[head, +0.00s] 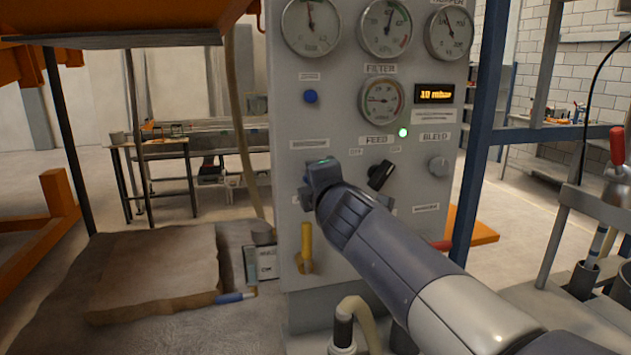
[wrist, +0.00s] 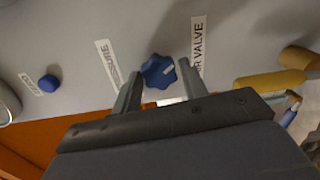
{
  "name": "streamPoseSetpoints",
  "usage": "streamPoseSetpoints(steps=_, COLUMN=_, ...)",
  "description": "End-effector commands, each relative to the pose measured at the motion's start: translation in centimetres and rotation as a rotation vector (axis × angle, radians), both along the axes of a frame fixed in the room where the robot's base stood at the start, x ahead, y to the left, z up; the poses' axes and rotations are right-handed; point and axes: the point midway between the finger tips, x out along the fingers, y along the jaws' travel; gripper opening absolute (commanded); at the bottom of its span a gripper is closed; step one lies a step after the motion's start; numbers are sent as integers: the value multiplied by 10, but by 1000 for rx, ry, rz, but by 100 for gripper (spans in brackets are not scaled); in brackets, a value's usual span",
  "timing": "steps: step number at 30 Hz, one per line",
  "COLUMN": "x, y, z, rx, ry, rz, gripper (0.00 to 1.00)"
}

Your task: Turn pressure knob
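The blue lobed pressure knob (wrist: 158,71) sits on the grey panel in the wrist view, beside a label partly covered by a finger. My gripper (wrist: 160,67) has one finger on each side of the knob. The fingers are apart, with a narrow gap showing between each finger and the knob, so it is open around the knob. In the head view my gripper (head: 318,174) is up against the left part of the control panel (head: 340,100) and mostly hides the knob there.
A yellow valve handle (head: 306,243) hangs below my gripper. A blue button (head: 311,97) is above. The display (head: 435,94) reads 10 mbar, and a green lamp (head: 403,132) is lit.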

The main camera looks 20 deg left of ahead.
Motion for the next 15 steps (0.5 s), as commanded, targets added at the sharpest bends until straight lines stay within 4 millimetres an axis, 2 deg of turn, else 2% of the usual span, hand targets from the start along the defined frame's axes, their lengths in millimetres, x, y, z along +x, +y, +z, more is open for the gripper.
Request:
streamPoseSetpoints(steps=1, x=0, y=0, z=0, rx=0, ry=0, rz=0, gripper=46)
streamPoseSetpoints(steps=6, x=0, y=0, z=0, rx=-1, ry=-1, rz=0, gripper=59)
streamPoseSetpoints(steps=15, x=-2, y=-1, z=1, rx=0, ry=-1, rz=0, gripper=59)
